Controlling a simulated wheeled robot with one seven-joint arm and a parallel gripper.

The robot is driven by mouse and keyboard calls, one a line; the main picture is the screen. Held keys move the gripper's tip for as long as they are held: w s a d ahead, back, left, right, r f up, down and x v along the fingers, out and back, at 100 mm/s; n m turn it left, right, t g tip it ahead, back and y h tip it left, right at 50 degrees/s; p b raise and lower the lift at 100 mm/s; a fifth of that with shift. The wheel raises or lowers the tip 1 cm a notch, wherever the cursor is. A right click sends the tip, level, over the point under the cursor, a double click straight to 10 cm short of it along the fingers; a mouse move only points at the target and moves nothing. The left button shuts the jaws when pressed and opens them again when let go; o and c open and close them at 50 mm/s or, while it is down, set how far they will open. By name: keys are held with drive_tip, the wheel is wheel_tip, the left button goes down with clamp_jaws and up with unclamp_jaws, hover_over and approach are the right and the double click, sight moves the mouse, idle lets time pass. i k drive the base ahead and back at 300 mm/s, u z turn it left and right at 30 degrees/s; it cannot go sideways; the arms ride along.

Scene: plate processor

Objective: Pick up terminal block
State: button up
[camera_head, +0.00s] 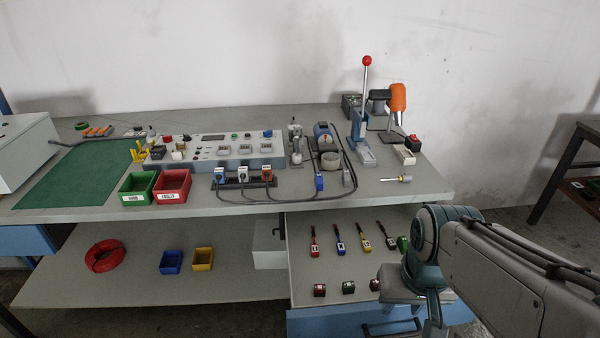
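I cannot tell for certain which thing is the terminal block. A small pale block (404,155) lies on the right end of the upper worktop (440,185), beside a dark block with a red top (413,142); at this size its details do not show. My arm comes in from the lower right and bends downward in front of the lower shelf's right end. Its fingers cannot be made out, so I cannot see whether my gripper is open or holds anything. My arm's lower links stand in front of part of the lower shelf and drawer.
A lever press (360,130) and an orange-handled tool (397,98) stand near the pale block. A screwdriver (396,179) lies in front. Green (138,187) and red (172,186) bins stand left. Several small tools and dark blocks (348,287) lie on the lower shelf (220,285).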

sight(319, 178)
drive_tip(key=u, duration=0.8)
drive_tip(key=k, duration=1.05)
drive_tip(key=u, duration=1.15)
drive_tip(key=i, duration=1.85)
drive_tip(key=z, duration=1.45)
drive_tip(key=i, duration=0.75)
drive_tip(key=z, duration=0.85)
